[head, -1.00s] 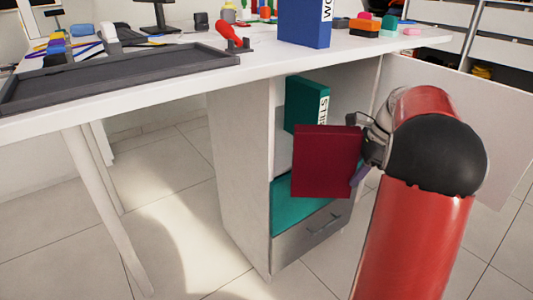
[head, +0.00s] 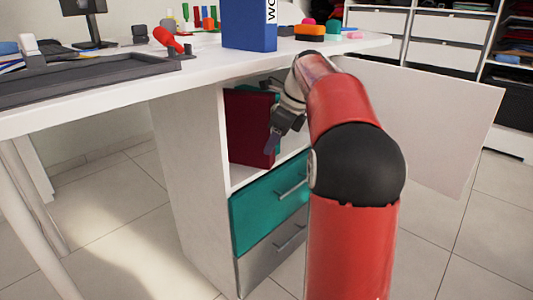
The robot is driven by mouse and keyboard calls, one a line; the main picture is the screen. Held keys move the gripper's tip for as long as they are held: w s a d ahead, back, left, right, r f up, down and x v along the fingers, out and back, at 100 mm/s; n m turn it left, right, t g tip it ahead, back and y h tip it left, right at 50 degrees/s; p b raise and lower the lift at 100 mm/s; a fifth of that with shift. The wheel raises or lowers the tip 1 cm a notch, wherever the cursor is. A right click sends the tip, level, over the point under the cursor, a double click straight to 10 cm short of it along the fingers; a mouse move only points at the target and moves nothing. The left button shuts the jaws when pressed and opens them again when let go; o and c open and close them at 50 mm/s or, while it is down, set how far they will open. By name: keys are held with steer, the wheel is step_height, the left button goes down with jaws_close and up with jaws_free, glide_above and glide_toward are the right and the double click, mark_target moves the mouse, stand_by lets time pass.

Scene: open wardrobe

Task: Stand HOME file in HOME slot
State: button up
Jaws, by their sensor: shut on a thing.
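A dark red file (head: 248,128) is upright inside the open upper compartment of the desk cabinet (head: 190,175), at its left side. No label shows on the face I see, so I cannot read whether it says HOME. My gripper (head: 273,138) is shut on the red file's right edge, at the compartment's opening. The teal file (head: 273,88) stands behind the red one and is mostly hidden. The slots inside are hidden by the file and my arm, and I cannot tell whether the file touches the shelf.
A teal drawer (head: 262,212) and a grey drawer (head: 272,258) are below the compartment, both shut. The white cabinet door (head: 430,115) stands open to the right of my arm. A blue file (head: 246,26) stands on the desktop (head: 200,72) above.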

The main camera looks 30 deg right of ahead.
steer(key=shift+w+a, duration=0.65)
steer(key=shift+w, duration=0.05)
steer(key=shift+f+b, duration=0.8)
steer(key=shift+f, duration=0.9)
steer(key=shift+f, duration=0.1)
steer(key=o, duration=1.2)
